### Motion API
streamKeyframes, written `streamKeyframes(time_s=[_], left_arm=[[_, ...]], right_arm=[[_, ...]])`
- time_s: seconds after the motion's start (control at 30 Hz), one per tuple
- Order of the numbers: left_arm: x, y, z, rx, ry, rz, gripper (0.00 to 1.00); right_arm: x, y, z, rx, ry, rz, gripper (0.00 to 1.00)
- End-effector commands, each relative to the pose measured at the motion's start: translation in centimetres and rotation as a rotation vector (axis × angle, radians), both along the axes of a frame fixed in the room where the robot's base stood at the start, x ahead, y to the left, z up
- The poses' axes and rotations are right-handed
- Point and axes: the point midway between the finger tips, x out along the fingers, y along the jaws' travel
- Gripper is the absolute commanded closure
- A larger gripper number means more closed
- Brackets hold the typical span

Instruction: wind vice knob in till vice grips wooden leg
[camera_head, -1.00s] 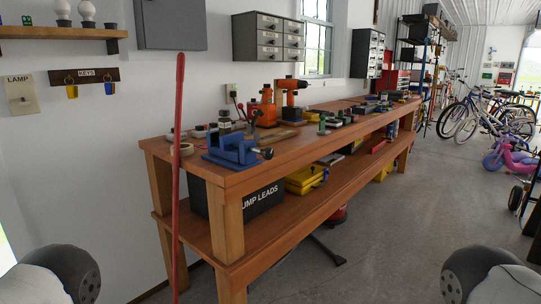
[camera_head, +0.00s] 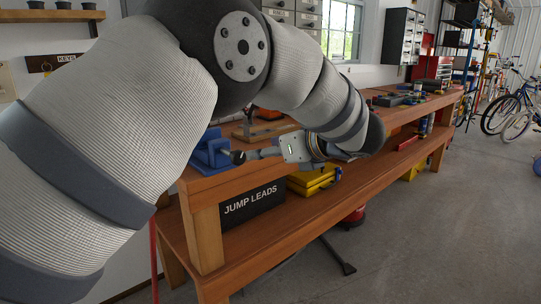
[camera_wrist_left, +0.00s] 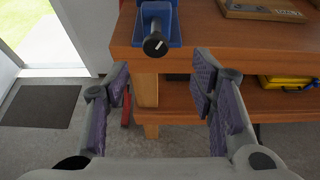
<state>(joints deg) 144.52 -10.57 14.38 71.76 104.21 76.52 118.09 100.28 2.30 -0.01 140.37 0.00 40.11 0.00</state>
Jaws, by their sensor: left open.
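The blue vice (camera_head: 211,150) is fixed at the near end of the wooden workbench (camera_head: 222,184). Its dark round knob (camera_head: 238,157) faces outward from the bench edge. In the left wrist view the knob (camera_wrist_left: 154,45) is ahead, a little above the space between my fingers. My left gripper (camera_head: 256,154) points at the knob from the front. In the left wrist view its fingers (camera_wrist_left: 160,85) are wide apart with nothing between them. The vice jaws are partly cut off or hidden, and I cannot make out a wooden leg in them. My right gripper is out of view.
A black jump leads box (camera_head: 252,202) and a yellow case (camera_head: 312,183) sit on the lower shelf. A red pole (camera_head: 154,262) stands by the bench's near end. A wooden tray (camera_wrist_left: 264,9) lies right of the vice.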

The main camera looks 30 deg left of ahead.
Motion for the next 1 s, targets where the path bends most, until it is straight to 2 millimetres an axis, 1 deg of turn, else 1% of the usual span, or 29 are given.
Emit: streamKeyframes(time_s=[0.03, 0.2, 0.3, 0.4, 0.5, 0.6, 0.8, 0.83, 0.87, 0.9, 0.97, 1.0], left_arm=[[0.3, 0.9, -0.7, 0.001, 0.007, 0.003, 0.49], [1.9, 4.7, -2.6, 0.003, 0.010, 0.001, 0.49], [2.8, 6.7, -3.5, 0.002, 0.011, -0.001, 0.49], [3.4, 8.3, -4.2, 0.004, 0.011, -0.003, 0.49], [3.8, 9.2, -4.5, 0.004, 0.011, -0.004, 0.49], [4.0, 9.6, -4.6, 0.004, 0.010, -0.006, 0.49], [4.0, 9.6, -4.5, 0.005, 0.009, -0.005, 0.49], [4.0, 9.6, -4.5, 0.005, 0.009, -0.005, 0.54], [4.0, 9.6, -4.5, 0.005, 0.009, -0.005, 0.61], [4.0, 9.6, -4.5, 0.005, 0.009, -0.005, 0.70], [4.0, 9.6, -4.5, 0.005, 0.010, -0.006, 0.83], [4.0, 9.6, -4.5, 0.005, 0.010, -0.006, 0.92]], right_arm=[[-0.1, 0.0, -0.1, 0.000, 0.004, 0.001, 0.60], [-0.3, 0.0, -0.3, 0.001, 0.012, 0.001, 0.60], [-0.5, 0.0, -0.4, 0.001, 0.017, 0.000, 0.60], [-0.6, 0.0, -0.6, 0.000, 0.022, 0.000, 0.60], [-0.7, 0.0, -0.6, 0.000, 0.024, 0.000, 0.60], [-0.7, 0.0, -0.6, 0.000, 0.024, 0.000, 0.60], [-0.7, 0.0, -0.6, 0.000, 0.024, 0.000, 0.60], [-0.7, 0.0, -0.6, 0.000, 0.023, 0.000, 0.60], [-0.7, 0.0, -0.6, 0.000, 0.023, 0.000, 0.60], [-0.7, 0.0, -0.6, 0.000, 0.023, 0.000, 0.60], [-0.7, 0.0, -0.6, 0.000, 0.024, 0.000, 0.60], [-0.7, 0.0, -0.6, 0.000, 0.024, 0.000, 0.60]])
